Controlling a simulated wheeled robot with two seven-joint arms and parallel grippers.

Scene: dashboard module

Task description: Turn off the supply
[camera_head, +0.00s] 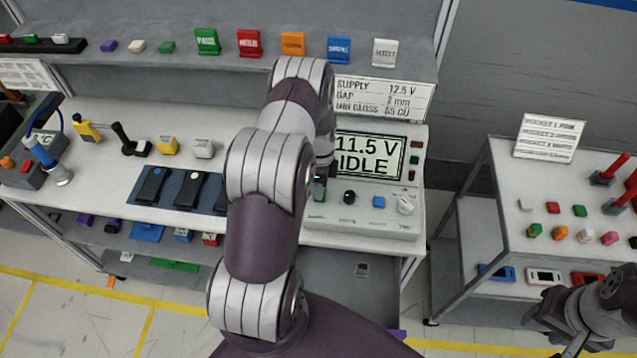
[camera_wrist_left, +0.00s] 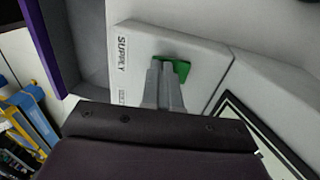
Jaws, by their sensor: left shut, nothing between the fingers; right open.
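The dashboard module (camera_head: 360,222) stands on the white bench, its display (camera_head: 368,156) reading "11.5 V" and "IDLE". Its green supply switch (camera_head: 319,190) is partly covered by my left arm. In the left wrist view the green switch (camera_wrist_left: 180,68) sits on a light panel beside the label "SUPPLY" (camera_wrist_left: 122,55). My left gripper (camera_wrist_left: 160,64) is shut and empty, its tips right at the switch and partly hiding it; contact cannot be told. My right gripper (camera_head: 552,325) is open and empty at the lower right, before the right-hand table.
A black knob (camera_head: 349,197), a blue button (camera_head: 379,202) and a white knob (camera_head: 405,205) are close by on the module. A card (camera_head: 382,98) above lists supply 12.5 V. Several tools lie left on the bench. The right-hand table (camera_head: 500,170) holds small coloured parts.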

